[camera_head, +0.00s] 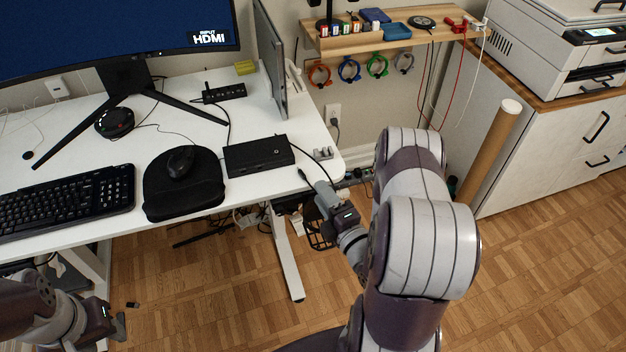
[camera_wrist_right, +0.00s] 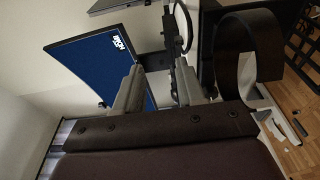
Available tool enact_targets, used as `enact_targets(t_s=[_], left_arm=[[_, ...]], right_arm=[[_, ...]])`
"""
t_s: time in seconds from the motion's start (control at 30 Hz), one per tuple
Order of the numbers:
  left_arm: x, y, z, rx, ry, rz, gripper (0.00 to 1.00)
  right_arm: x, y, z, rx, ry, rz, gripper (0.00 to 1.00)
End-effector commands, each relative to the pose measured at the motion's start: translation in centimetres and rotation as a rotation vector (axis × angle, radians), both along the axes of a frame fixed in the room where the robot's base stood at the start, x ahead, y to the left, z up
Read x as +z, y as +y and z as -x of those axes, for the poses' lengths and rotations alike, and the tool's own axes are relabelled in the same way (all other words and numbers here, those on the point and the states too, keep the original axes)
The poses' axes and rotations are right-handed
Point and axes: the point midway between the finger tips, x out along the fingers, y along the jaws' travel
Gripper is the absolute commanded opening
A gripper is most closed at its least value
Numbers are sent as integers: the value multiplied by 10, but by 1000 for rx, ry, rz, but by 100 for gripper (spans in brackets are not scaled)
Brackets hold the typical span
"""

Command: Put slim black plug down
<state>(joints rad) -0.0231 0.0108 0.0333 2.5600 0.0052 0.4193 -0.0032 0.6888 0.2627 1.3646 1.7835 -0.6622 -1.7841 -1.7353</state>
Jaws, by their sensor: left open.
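A small slim dark piece, which looks like the black plug (camera_head: 303,174), is at the desk's right front edge, at the tips of my right gripper (camera_head: 312,184). In the right wrist view the two fingers of my right gripper (camera_wrist_right: 158,70) stand apart. A black looped cable (camera_wrist_right: 184,22) shows beyond the right-hand finger. I cannot tell whether the plug touches that finger or the desk. My left gripper (camera_head: 126,315) is open and empty, low at the left, in front of the desk and above the floor.
A black box (camera_head: 258,156), a mouse (camera_head: 180,161) on a black pad (camera_head: 160,198) and a keyboard (camera_head: 70,205) lie on the white desk (camera_head: 75,229). A monitor (camera_head: 110,40) stands behind them. A shelf (camera_head: 440,33) and a cardboard tube (camera_head: 488,150) are at the right.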

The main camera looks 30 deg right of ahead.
Motion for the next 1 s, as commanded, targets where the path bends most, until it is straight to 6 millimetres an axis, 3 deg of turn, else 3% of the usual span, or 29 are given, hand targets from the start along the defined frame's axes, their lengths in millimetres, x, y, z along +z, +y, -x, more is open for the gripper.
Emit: enact_targets(t_s=[0.1, 0.17, 0.3, 0.4, 0.47, 0.6, 0.7, 0.77, 0.87, 1.0], left_arm=[[0, 0, 0, 0, 0, 0, 43], [0, 0, 0, 0, 0, 0, 43], [0, 0, 0, 0, 0, 0, 43], [0, 0, 0, 0, 0, 0, 43], [0, 0, 0, 0, 0, 0, 43], [0, 0, 0, 0, 0, 0, 43], [0, 0, 0, 0, 0, 0, 43], [0, 0, 0, 0, 0, 0, 43], [0, 0, 0, 0, 0, 0, 43], [0, 0, 0, 0, 0, 0, 43]], right_arm=[[0, 0, 9, 2, 9, -7, 39], [-2, 2, 1, 19, 57, -40, 39], [-11, 8, -36, 7, 371, -277, 39], [-8, 21, -42, -142, 622, -519, 39], [2, 34, -33, -285, 755, -682, 39], [31, 77, 23, -690, 975, -1040, 39], [47, 102, 64, -914, 1056, -1189, 39], [54, 111, 80, -1000, 1083, -1236, 39], [58, 117, 92, -1067, 1101, -1268, 39], [58, 117, 93, -1076, 1103, -1271, 39]])
